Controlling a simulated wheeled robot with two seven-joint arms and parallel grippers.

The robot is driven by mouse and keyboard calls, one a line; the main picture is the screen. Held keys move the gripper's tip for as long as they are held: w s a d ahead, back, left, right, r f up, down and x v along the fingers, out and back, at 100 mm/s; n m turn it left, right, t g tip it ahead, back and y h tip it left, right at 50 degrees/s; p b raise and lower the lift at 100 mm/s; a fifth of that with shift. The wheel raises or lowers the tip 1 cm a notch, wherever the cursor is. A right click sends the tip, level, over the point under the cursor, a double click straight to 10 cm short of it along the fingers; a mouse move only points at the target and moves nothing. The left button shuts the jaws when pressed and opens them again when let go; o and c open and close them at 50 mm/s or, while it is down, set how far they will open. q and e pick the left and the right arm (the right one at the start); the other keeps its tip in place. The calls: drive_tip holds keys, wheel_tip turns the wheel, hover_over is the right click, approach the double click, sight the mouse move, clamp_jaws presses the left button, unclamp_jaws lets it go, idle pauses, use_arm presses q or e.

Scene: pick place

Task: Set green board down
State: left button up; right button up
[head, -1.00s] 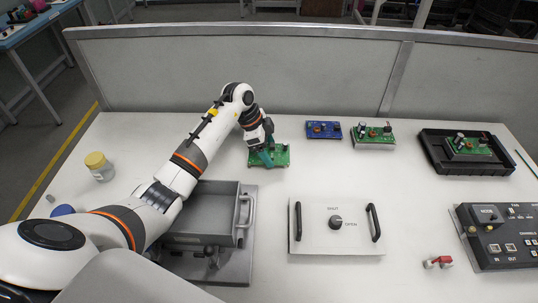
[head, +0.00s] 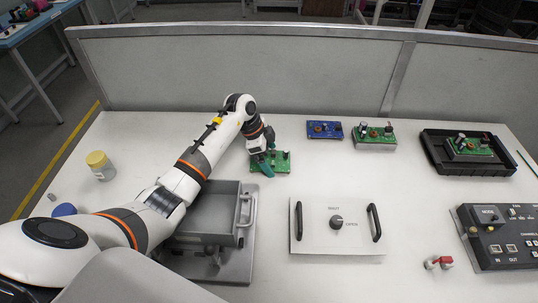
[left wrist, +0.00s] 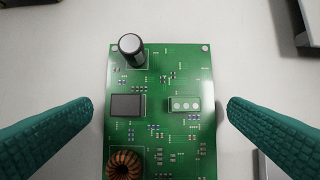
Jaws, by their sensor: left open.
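The green board (head: 283,167) lies flat on the white table, left of the blue board. My left gripper (head: 267,165) is over it with its teal fingers pointing down. In the left wrist view the green board (left wrist: 160,125) lies between the two open fingertips (left wrist: 160,110), with a visible gap on each side. A capacitor, a screen-like chip, a terminal block and a copper coil show on it. My right gripper is not in view.
A blue board (head: 324,130) and another green board on a grey block (head: 375,143) stand to the right. A black tray (head: 432,160) holds a further green board. A grey open drawer box (head: 205,213) is below my arm. A panel with handles (head: 312,236) lies in front.

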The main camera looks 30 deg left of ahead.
use_arm(q)
drive_tip(key=v, duration=1.2)
drive_tip(key=shift+r, duration=0.15)
